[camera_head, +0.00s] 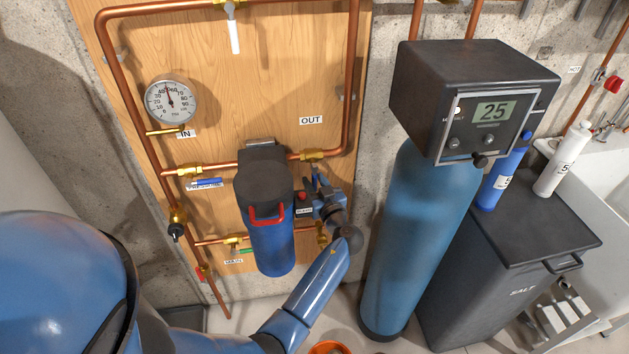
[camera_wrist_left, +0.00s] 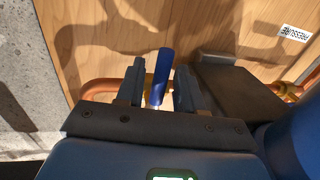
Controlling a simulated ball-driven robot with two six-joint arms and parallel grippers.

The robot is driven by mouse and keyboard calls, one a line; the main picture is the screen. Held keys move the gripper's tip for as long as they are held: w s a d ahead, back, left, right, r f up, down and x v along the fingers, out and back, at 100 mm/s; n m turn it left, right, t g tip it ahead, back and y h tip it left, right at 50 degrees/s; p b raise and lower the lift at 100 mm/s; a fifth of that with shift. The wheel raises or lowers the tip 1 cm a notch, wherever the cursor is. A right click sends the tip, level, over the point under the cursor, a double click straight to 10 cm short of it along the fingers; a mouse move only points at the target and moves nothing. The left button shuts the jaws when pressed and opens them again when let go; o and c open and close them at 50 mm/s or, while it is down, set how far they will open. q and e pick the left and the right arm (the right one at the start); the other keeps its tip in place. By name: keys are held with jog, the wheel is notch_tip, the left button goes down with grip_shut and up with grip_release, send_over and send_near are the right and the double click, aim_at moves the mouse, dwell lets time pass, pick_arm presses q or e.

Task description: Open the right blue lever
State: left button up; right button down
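The right blue lever (camera_head: 315,174) is at the brass valve on the right side of the blue filter housing, partly hidden by my gripper in the head view. In the left wrist view the blue lever (camera_wrist_left: 163,68) stands between my two fingers, with a pale metal lower part. My left gripper (camera_head: 318,188) is at the valve. In the wrist view the left gripper (camera_wrist_left: 160,78) is open, with one finger on each side of the lever and gaps visible. Contact is hard to judge. My right gripper is not in view.
The blue filter housing (camera_head: 271,240) with a red handle stands just left of my gripper. A pressure gauge (camera_head: 171,101) hangs upper left. The tall blue softener tank (camera_head: 418,230) stands to the right.

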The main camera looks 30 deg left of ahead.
pick_arm(q)
jog(key=shift+w+a, duration=0.15)
jog(key=shift+a, duration=0.05)
jog(key=shift+c, duration=0.5)
grip_shut()
